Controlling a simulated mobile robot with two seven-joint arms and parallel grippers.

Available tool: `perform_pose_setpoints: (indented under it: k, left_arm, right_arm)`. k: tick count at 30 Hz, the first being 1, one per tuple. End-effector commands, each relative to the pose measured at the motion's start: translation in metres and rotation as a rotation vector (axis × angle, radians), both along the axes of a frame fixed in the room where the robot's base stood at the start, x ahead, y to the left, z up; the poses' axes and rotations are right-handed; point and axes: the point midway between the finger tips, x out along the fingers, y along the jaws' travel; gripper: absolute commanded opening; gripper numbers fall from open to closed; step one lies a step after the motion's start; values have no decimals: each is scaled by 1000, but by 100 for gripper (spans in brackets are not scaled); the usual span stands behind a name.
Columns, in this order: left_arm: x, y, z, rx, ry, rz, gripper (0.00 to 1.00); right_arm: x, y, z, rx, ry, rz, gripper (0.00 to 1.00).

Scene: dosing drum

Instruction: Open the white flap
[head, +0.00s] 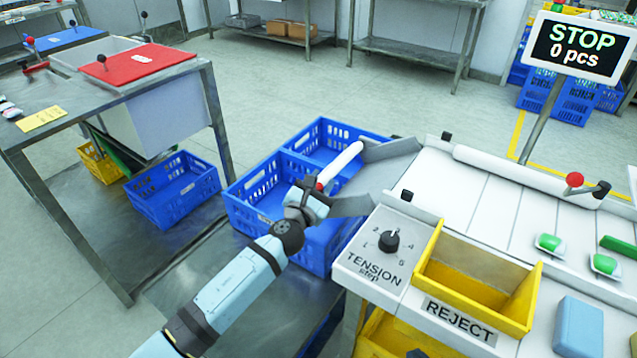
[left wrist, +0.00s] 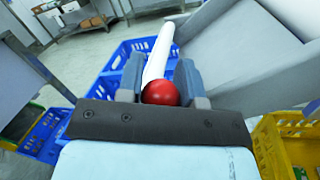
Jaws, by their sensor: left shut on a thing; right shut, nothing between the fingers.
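The white flap (head: 341,163) shows as a narrow white bar at the mouth of the grey chute (head: 377,178), above the blue crates. A red ball knob sits at its near end, mostly covered by my gripper in the head view. My left gripper (head: 314,192) is shut on the knob. In the left wrist view the red knob (left wrist: 160,93) is between the two fingers, and the white flap (left wrist: 160,50) runs away behind it. How far the flap is tilted is hard to tell. My right gripper is not in view.
Blue crates (head: 240,220) stand below the chute. The white machine with a tension dial (head: 389,241) and a yellow reject bin (head: 430,262) is close on the right. A metal table with a red lid (head: 135,66) stands at the left.

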Motion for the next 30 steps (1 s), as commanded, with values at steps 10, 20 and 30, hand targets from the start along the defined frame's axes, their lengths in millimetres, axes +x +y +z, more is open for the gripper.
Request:
perform_pose_setpoints:
  k: [10, 20, 30]
  left_arm:
    - [1, 1, 1, 5, -6, 3, 0]
    - [0, 0, 1, 4, -3, 1, 58]
    - [5, 7, 8, -122, 81, 1, 58]
  right_arm:
    - [-1, 0, -3, -2, 5, 0, 0]
    - [0, -1, -4, -4, 6, -2, 0]
    - [-1, -1, 8, -5, 6, 0, 0]
